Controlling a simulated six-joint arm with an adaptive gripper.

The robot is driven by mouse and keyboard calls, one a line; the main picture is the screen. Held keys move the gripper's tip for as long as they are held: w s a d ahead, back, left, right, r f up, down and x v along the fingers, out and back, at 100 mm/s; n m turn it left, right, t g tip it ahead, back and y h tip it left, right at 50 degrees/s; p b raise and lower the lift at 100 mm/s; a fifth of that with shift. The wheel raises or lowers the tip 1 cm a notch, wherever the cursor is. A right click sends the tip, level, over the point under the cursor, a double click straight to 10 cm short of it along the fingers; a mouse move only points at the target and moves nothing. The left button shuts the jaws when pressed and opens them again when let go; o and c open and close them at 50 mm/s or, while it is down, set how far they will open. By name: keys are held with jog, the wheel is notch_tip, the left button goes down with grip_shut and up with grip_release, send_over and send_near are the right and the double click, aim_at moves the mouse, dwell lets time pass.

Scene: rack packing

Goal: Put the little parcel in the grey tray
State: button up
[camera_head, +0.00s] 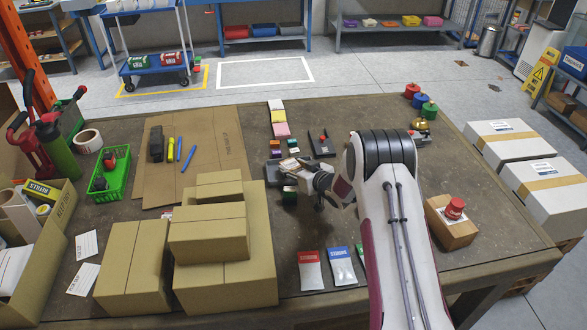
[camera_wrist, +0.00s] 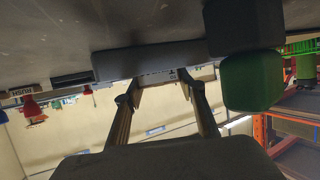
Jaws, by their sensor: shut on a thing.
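The little parcel (camera_head: 290,164), a small brown and white box, is at the tip of my gripper (camera_head: 303,172) in the head view. My gripper is shut on it, and the fingers partly hide it. The grey tray (camera_head: 271,175) lies on the table just left of and under the parcel; the parcel overlaps it in the picture, and I cannot tell whether they touch. In the wrist view the two fingers (camera_wrist: 165,88) reach toward a pale strip of the parcel (camera_wrist: 158,77), with the dark tray side (camera_wrist: 150,55) close beyond it.
Small coloured blocks (camera_head: 275,148) and another dark tray (camera_head: 320,148) lie behind. Stacked cartons (camera_head: 222,240) stand front left. A brown box (camera_head: 452,228) stands right.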

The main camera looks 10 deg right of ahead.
jog(key=shift+f, duration=0.3)
jog(key=o, duration=1.1)
jog(key=shift+o, duration=0.2)
jog(key=shift+r, duration=0.15)
jog(key=shift+v, duration=6)
